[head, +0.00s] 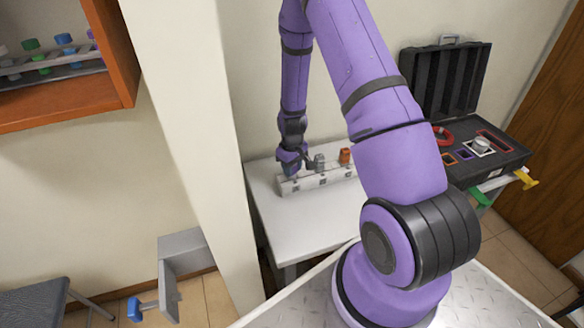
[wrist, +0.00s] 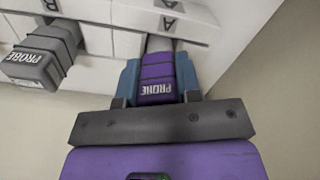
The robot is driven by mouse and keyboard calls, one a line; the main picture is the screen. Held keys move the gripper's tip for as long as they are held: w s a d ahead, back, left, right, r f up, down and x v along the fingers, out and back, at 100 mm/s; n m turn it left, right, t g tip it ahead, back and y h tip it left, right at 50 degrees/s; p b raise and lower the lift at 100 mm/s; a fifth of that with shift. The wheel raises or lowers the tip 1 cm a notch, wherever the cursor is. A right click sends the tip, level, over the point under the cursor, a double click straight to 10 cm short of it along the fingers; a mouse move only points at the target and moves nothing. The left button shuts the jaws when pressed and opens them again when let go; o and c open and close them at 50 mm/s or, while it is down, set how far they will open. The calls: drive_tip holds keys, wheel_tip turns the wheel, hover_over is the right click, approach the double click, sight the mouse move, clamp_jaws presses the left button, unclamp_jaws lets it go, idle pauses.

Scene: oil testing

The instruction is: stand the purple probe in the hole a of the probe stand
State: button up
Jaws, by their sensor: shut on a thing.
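The purple probe (wrist: 158,78) is between the blue fingertips of my gripper (wrist: 157,82), which is shut on it. Its PROBE label faces the wrist camera. The white probe stand (head: 318,181) is on the table, and its top also shows in the wrist view (wrist: 110,14). The purple probe is at the part of the stand marked A, with a grey piece between its purple body and the stand. Its depth in the hole cannot be told. In the head view my gripper (head: 289,163) is over the stand's left end and hides most of the probe.
A grey probe (wrist: 45,58) stands near mark B, beside my gripper; it also shows in the head view (head: 319,161). An orange probe (head: 345,156) is farther right. The white table (head: 290,218) is clear in front. An open black case (head: 490,160) is at right.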

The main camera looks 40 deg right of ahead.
drive_tip(key=shift+f, duration=0.55)
idle(0.4)
drive_tip(key=o, duration=0.7)
drive_tip(key=shift+c, duration=0.2)
drive_tip(key=shift+r, duration=5.5)
drive_tip(key=s+a+r+t, duration=0.1)
drive_tip(key=s+a+r, duration=0.1)
drive_tip(key=r, duration=0.6)
drive_tip(key=s+a+r+t, duration=0.1)
drive_tip(key=s+a+r, duration=0.15)
drive_tip(key=r, duration=0.55)
drive_tip(key=s+a+r, duration=0.2)
drive_tip(key=a+r, duration=0.1)
drive_tip(key=r, duration=0.5)
drive_tip(key=s+a+r+t, duration=0.1)
drive_tip(key=s+a+r, duration=0.1)
drive_tip(key=s+r, duration=0.4)
drive_tip(key=s+a+r+m+t, duration=0.1)
drive_tip(key=s+r, duration=0.5)
drive_tip(key=s, duration=0.8)
drive_tip(key=a+t, duration=0.1)
drive_tip(key=a, duration=0.1)
drive_tip(key=shift+a+r, duration=0.2)
drive_tip(key=shift+a, duration=0.1)
